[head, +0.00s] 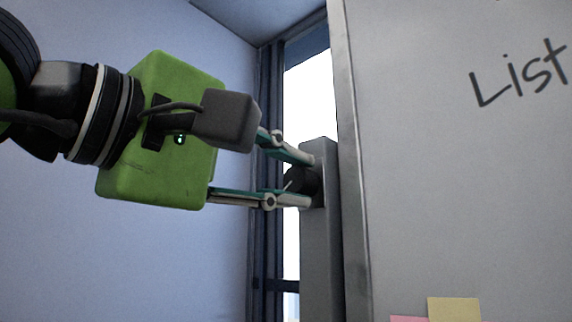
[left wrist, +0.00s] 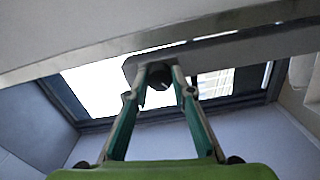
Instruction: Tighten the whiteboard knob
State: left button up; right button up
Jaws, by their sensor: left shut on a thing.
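The whiteboard (head: 440,180) fills the right of the head view, with a grey post (head: 321,250) beside its left edge. The black knob (head: 303,181) sits on the post's left side, near its top. My left gripper (head: 304,180) comes in from the left and is shut on the knob, one finger above it and one below. In the left wrist view the knob (left wrist: 160,78) shows between the two fingertips, against the grey post (left wrist: 225,55). The fingers hide part of the knob. My right gripper is not in view.
A bright window (head: 305,95) with a dark frame stands behind the post. A plain bluish wall (head: 150,270) is at the left. Yellow (head: 455,309) and pink (head: 408,318) sticky notes are low on the whiteboard, and "List" is written at upper right.

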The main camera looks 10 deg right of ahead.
pick_arm(q)
jog(key=m+p, duration=0.1)
jog(key=m, duration=0.2)
jog(key=shift+m, duration=0.3)
jog(key=shift+w+m+p, duration=0.1)
jog(key=shift+m+p, duration=0.55)
jog(key=shift+m, duration=1.05)
jog(key=o, duration=1)
jog(key=shift+o, duration=0.5)
jog(key=v, duration=1.2)
